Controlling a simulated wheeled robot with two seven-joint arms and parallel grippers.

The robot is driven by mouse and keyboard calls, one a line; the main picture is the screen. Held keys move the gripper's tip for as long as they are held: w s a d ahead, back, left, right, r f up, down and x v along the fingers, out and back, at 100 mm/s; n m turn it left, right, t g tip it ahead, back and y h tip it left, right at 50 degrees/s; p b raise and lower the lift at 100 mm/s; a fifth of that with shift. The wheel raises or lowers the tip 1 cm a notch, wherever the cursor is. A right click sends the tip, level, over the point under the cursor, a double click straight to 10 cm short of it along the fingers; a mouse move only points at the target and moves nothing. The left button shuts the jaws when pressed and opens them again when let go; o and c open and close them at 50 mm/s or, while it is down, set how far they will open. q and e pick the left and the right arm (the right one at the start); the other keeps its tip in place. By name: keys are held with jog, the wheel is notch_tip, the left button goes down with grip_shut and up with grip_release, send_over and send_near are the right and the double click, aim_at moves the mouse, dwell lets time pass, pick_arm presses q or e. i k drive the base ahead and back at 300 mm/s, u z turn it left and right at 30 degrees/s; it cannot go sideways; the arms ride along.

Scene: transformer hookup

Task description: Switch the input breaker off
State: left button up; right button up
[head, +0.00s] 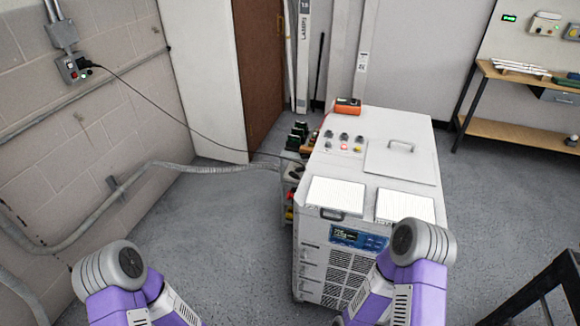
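A white wheeled-type cabinet (340,170) stands in the middle of the head view, with a small blue-lit display panel (358,238) on its front. On its left side are dark blocks with green parts (299,136) and red and yellow parts (289,205) lower down; they are small, and I cannot tell which is the input breaker or its position. My two purple arms show at the bottom, apart from the cabinet's left side; neither gripper is in view.
A black cable (160,112) and a grey conduit (210,170) run from the left wall to the cabinet's left side. An orange device (347,106) sits on the cabinet top. A workbench (520,130) stands at the right. Grey floor left of the cabinet is clear.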

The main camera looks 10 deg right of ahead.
aim_at(292, 174)
jog(key=i, duration=0.35)
jog(key=z, duration=0.45)
jog(key=k, duration=0.35)
jog(key=z, duration=0.55)
jog(key=k, duration=1)
jog(key=u, duration=0.1)
jog(key=i, duration=0.45)
jog(key=u, duration=0.95)
jog(key=i, duration=1.25)
jog(key=z, duration=0.3)
